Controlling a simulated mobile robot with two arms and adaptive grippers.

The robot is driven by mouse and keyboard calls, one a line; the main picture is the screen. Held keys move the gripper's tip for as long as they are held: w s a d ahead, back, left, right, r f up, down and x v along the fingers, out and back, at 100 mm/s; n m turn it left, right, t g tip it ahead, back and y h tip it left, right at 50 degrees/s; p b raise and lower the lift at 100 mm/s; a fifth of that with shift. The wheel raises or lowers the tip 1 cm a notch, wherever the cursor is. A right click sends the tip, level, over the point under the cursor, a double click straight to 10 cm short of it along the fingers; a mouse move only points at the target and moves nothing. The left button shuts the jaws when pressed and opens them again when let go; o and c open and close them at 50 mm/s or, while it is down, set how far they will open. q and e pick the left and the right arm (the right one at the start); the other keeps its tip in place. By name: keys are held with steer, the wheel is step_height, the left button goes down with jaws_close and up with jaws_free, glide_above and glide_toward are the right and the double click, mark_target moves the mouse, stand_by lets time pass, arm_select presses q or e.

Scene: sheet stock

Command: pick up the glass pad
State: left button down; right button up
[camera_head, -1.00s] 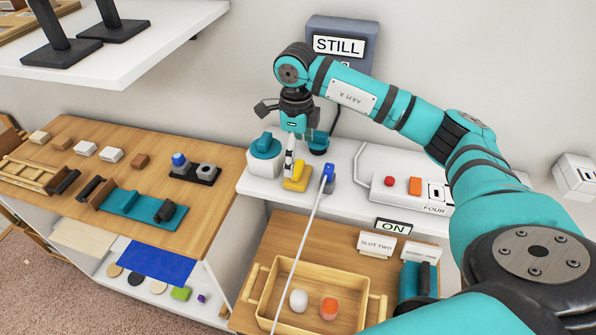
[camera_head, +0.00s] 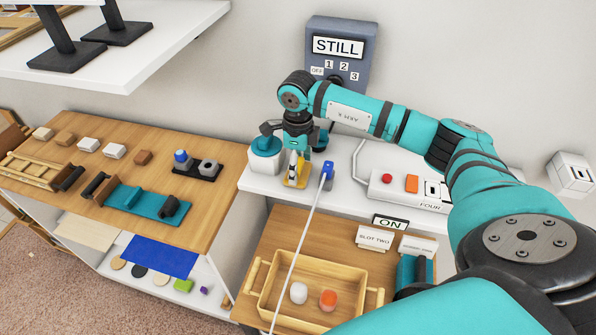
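I cannot tell for sure which thing is the glass pad. My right gripper (camera_head: 296,153) points down over the white counter, right above a small yellow piece (camera_head: 297,181) with a pale upright part. Its fingertips are small and partly hidden, so I cannot tell whether they are open or touch that piece. A pale round pot with a teal top (camera_head: 264,147) stands close on the left, and a blue piece (camera_head: 328,170) on a white rod stands close on the right. My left gripper is not in view.
A grey "STILL" box (camera_head: 341,50) hangs behind my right arm. A white panel with red and orange buttons (camera_head: 411,184) lies to the right. A wooden tray (camera_head: 337,268) holds a white and an orange object. Lower left, a shelf holds a blue sheet (camera_head: 160,256) and several discs.

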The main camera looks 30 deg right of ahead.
steer(key=shift+s, duration=0.1)
steer(key=c, duration=0.7)
